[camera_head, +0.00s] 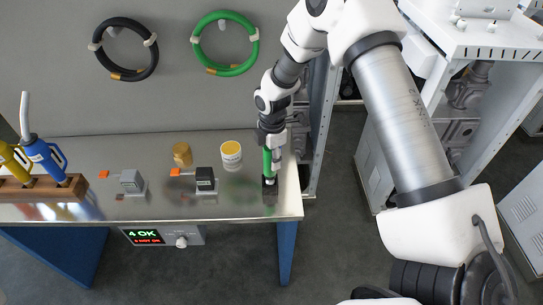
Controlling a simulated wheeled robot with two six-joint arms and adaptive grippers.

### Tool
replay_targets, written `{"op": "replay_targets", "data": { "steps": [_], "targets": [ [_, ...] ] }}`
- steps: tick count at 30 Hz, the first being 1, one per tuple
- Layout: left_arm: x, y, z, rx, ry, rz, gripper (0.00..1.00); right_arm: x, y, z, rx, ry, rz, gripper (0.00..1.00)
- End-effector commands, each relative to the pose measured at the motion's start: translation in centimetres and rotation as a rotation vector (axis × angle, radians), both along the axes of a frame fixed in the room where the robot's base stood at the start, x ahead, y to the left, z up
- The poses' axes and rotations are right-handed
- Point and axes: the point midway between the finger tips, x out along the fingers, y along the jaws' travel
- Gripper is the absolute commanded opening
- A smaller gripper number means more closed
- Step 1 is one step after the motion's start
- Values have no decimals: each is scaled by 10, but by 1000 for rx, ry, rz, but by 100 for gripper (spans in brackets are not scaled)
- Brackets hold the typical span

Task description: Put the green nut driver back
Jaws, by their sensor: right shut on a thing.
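The green nut driver (267,162) stands about upright near the right end of the metal bench. My right gripper (269,147) comes down from above and is shut on its upper part. Its lower end is at a small dark block (270,187) by the bench's right edge; I cannot tell whether it sits in the block or just above it. My left gripper is out of view.
Between rack and nut driver, the bench (150,209) carries two small devices, grey (131,181) and black (205,179), a brass-coloured jar (182,154) and a yellow-lidded jar (231,155). Black (101,38) and green (196,41) coils hang on the back panel. A display box (163,236) hangs below the front edge.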

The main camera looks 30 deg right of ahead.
Motion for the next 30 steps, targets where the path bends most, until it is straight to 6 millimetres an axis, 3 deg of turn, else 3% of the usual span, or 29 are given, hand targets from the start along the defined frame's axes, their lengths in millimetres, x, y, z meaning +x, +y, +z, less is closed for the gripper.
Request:
{"op": "replay_targets", "data": {
  "steps": [18,19,21,30],
  "targets": [
    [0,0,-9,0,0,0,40,0,0,-15,0,0,0,0],
    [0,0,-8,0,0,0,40,0,0,-15,0,-1,0,46],
    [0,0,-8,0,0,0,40,0,0,-14,0,-1,0,68],
    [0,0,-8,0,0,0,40,0,0,-14,0,0,0,68]
  ]
}}
